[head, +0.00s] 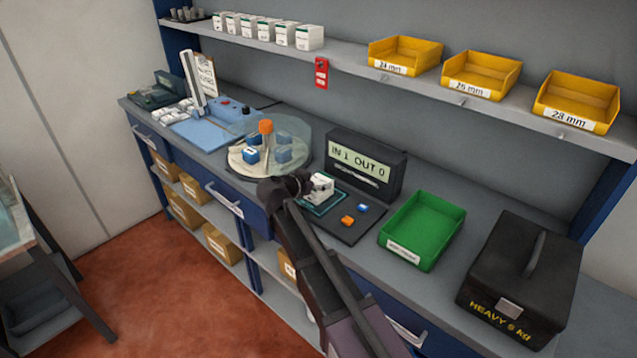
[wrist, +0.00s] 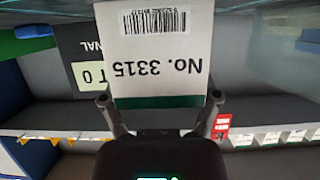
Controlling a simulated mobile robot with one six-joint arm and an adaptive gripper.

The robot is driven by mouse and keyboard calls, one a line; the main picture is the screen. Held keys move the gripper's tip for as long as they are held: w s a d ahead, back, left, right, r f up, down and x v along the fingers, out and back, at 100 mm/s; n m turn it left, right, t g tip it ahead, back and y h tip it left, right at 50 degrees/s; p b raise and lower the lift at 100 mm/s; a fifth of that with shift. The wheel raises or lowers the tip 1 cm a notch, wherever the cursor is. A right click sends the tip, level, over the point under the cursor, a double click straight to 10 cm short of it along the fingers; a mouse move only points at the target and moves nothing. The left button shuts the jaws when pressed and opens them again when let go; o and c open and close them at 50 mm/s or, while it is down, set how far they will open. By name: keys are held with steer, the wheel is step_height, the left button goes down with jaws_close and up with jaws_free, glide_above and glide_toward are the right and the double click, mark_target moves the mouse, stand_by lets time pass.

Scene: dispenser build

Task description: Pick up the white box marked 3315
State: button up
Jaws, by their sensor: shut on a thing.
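The white box marked No. 3315 (wrist: 157,68) fills the upper middle of the wrist view. Its barcode and number appear upside down, with a green band along the edge near my gripper. My gripper (wrist: 160,98) is shut on it, with one finger on each side. In the head view, the white box (head: 321,187) shows at the end of my gripper (head: 306,186), over the teal-edged pad (head: 322,208). I cannot tell whether the box touches the pad. My gripper and wrist hide part of it.
A display reading IN 1 OUT 0 (head: 364,164) stands close behind the box. A round clear-covered turntable (head: 240,165) is to the left. A green tray (head: 421,229) and a heavy black case (head: 523,280) are to the right. More white boxes (head: 268,30) line the shelf.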

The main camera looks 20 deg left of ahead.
mark_target(318, 180)
steer(key=shift+r+p, duration=1.5)
steer(key=shift+r, duration=0.1)
steer(key=shift+s+r+p, duration=0.2)
steer(key=shift+r+p, duration=0.1)
steer(key=s+d+r+p, duration=0.1)
steer(key=s, duration=1.4)
steer(key=shift+s+d, duration=0.25)
